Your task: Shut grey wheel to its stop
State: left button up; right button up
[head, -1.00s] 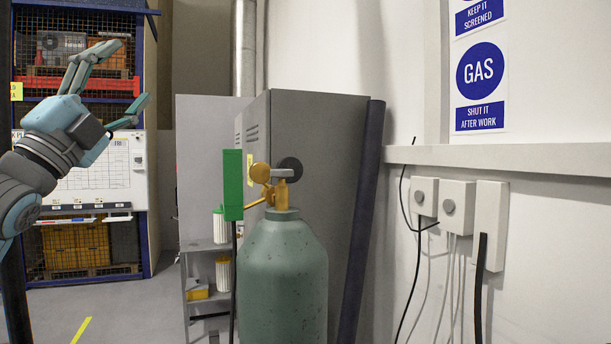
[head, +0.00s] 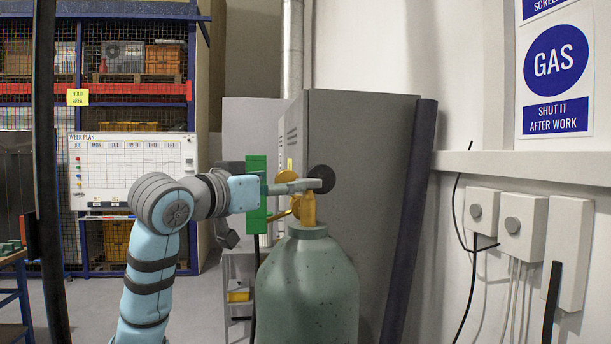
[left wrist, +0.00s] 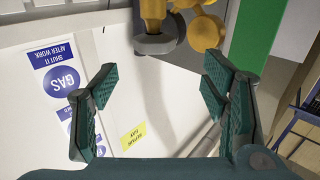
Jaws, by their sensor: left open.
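The grey wheel (head: 321,179) is a dark round disc at the top of the brass valve (head: 308,208) on the green gas cylinder (head: 307,285). My left gripper (head: 296,187) reaches in from the left at valve height, its fingers close to the wheel and partly overlapping the valve. In the left wrist view the left gripper (left wrist: 160,88) is open, with nothing between its pads. There, brass fittings and a dark grey round part (left wrist: 155,43) lie beyond the fingertips; I cannot tell whether that part is the wheel. Contact cannot be told. My right gripper is not in view.
A green upright block (head: 256,165) stands left of the valve, beside a round brass gauge (head: 288,177). A grey cabinet (head: 360,140) is close behind the cylinder. The wall with socket boxes (head: 522,225) is to the right.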

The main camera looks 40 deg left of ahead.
aim_at(308, 179)
pick_arm(q)
jog(key=w, duration=0.3)
jog(key=w+p, duration=0.1)
jog(key=w, duration=0.3)
jog(key=w+p, duration=0.1)
jog(key=w, duration=0.3)
jog(key=shift+a+f, duration=0.2)
jog(key=shift+f, duration=0.1)
jog(key=shift+s+a+r, duration=0.15)
jog(key=shift+s+r, duration=0.05)
jog(key=shift+s, duration=0.55)
jog(key=shift+c, duration=0.7)
jog(key=shift+w+f, duration=0.1)
jog(key=shift+w, duration=0.2)
jog(key=c, duration=1)
jog(key=shift+d, duration=0.35)
jog(key=shift+a+f, duration=0.1)
jog(key=shift+a, duration=0.35)
jog(key=shift+d, duration=0.2)
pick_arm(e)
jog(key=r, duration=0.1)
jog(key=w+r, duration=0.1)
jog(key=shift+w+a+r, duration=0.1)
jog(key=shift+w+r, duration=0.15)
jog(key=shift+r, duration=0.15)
